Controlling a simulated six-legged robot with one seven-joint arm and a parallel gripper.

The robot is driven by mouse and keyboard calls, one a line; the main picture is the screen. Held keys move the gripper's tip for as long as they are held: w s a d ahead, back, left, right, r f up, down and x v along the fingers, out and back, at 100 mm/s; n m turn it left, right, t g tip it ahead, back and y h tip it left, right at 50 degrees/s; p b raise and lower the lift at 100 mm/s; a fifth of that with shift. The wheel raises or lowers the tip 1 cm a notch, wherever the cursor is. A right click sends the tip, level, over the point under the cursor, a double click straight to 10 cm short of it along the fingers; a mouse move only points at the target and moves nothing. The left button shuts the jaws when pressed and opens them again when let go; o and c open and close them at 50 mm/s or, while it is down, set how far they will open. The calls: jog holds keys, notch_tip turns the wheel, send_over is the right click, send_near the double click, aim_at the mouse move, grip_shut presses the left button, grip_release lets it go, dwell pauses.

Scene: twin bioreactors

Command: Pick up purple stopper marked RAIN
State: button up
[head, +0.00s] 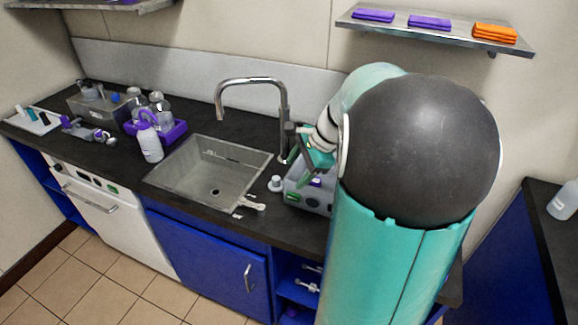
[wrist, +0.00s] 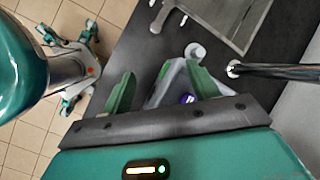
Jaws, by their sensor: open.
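A small purple piece (head: 316,183), likely the stopper, sits in a grey bin (head: 318,203) on the dark counter right of the sink. In the wrist view the purple piece (wrist: 187,98) shows beside the right finger, with a pale mark too small to read. The bin's wall (wrist: 160,92) shows between the fingers. My gripper (head: 300,166) is over the bin, its green fingers apart and empty. In the wrist view my gripper (wrist: 160,69) is open too. My arm hides part of the bin.
The sink (head: 208,172) and tall faucet (head: 284,115) are left of my gripper. A white round piece (head: 275,183) and a white-handled tool (head: 250,203) lie near the bin. A purple tray (head: 176,134) with bottles is further left. A shelf (head: 350,20) hangs above.

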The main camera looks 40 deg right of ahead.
aim_at(315, 180)
jog(key=s+d+f+m+t, duration=0.1)
jog(key=d+m, duration=0.2)
jog(key=d, duration=0.2)
jog(key=s+d+f+m+t, duration=0.1)
jog(key=d+f+m, duration=0.1)
jog(key=d, duration=0.3)
jog(key=s+d+f+m+t, duration=0.1)
jog(key=s+d+f+m, duration=0.1)
jog(key=d+m, duration=0.2)
jog(key=shift+s+d+f+y, duration=0.15)
jog(key=shift+d+y, duration=0.25)
jog(key=shift+d, duration=0.35)
jog(key=shift+f, duration=0.25)
jog(key=x, duration=0.8)
jog(key=shift+w+r, duration=0.2)
jog(key=shift+w, duration=0.05)
jog(key=shift+w+r+x, duration=0.1)
jog(key=shift+w+x, duration=0.05)
jog(key=shift+x, duration=1.15)
jog(key=shift+w+r+x, duration=0.1)
jog(key=shift+w+x, duration=0.05)
jog(key=shift+x, duration=1.2)
jog(key=shift+d, duration=0.1)
jog(key=c, duration=1)
jog(key=shift+c, duration=0.3)
